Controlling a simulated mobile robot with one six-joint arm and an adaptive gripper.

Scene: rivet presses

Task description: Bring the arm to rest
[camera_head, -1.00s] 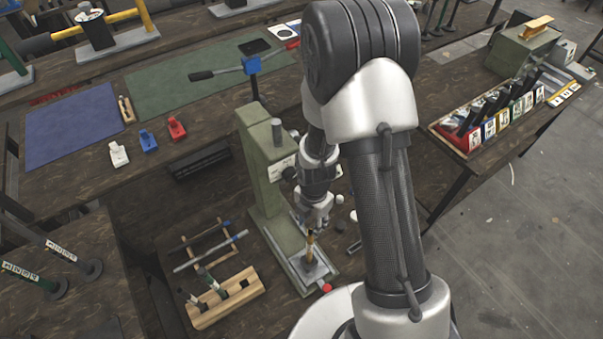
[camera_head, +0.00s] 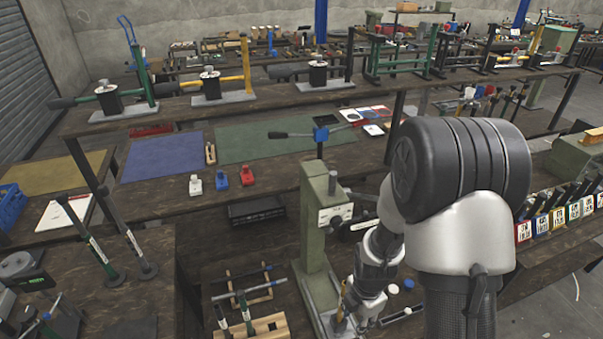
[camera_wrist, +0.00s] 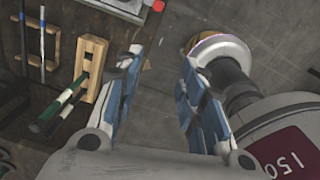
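My gripper shows in the wrist view (camera_wrist: 162,65) with its two blue-grey fingers spread apart. Only dark floor shows between them, and they hold nothing. In the head view my arm rises at the right of centre and bends down towards the green-grey rivet press (camera_head: 315,215). My gripper there is small and partly cut off by the bottom edge, beside the press base. A brass-coloured piece (camera_head: 341,322) shows at the press base, close to my gripper in the picture. Whether they touch cannot be told.
A wooden rack (camera_wrist: 90,65) with dark and green-handled tools lies left of my gripper in the wrist view. Colour-labelled bins (camera_head: 558,218) stand at the right.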

